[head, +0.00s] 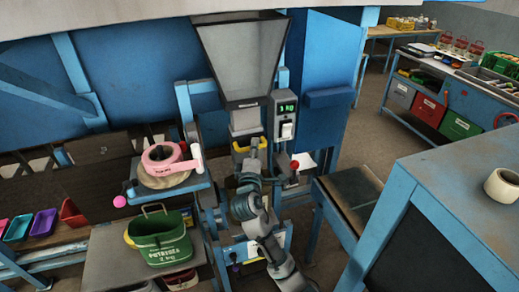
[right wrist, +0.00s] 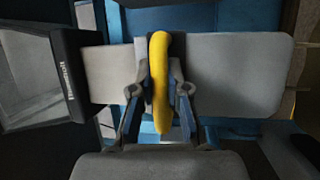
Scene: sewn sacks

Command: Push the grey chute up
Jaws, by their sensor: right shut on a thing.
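The grey chute (head: 244,120) hangs under the large grey hopper (head: 242,52) in the head view. A yellow handle (head: 242,151) crosses its lower part. In the right wrist view the chute (right wrist: 235,75) lies sideways, with the handle (right wrist: 160,75) across it and the dark hopper collar (right wrist: 77,75) at the left. My right gripper (head: 256,150) comes from below and is shut on the yellow handle; its fingers (right wrist: 159,92) sit on both sides of it in the right wrist view. The chute's lower end is partly hidden by the gripper. My left gripper is not in view.
A control box (head: 283,117) with a green display stands close right of the chute, with a red-knobbed lever (head: 294,165) below. A pink tape dispenser (head: 166,158) sits left. A green basket (head: 161,238) stands lower left. A blue bench (head: 450,205) fills the right foreground.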

